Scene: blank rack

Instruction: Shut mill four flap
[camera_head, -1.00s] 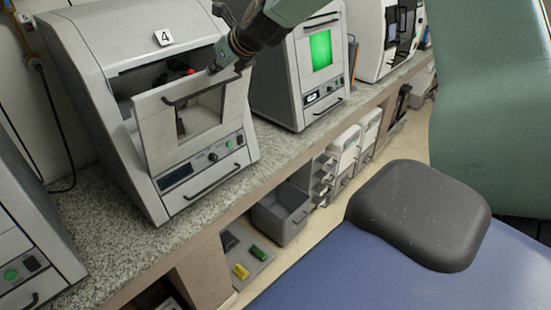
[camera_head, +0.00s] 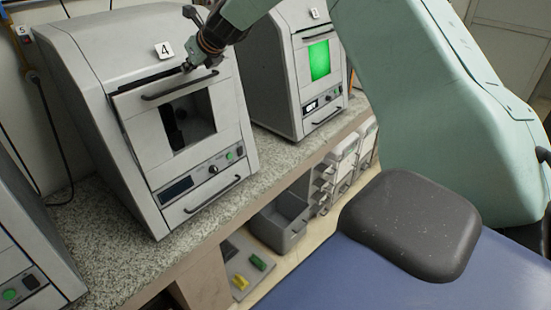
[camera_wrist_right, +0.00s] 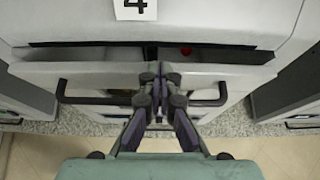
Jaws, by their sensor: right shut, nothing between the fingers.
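Mill four is the grey-white cabinet (camera_head: 95,50) with the "4" label (camera_head: 164,49), which also shows in the right wrist view (camera_wrist_right: 135,9). Its flap (camera_head: 142,125), with a dark bar handle (camera_head: 165,90) and a window, stands almost upright. A narrow dark gap remains along its top edge; in the right wrist view the gap (camera_wrist_right: 110,53) shows a bit of red inside. My right gripper (camera_head: 188,66) is shut and empty at the flap's upper edge; in the wrist view its fingertips (camera_wrist_right: 160,72) overlap the handle's middle. Whether they touch is unclear. My left gripper is out of view.
A second mill (camera_head: 275,70) with a lit green screen stands to the right, and part of another (camera_head: 25,250) at the left. The speckled counter (camera_head: 115,265) is clear in front. Below are a grey bin (camera_head: 280,222) and a tray with yellow and green items.

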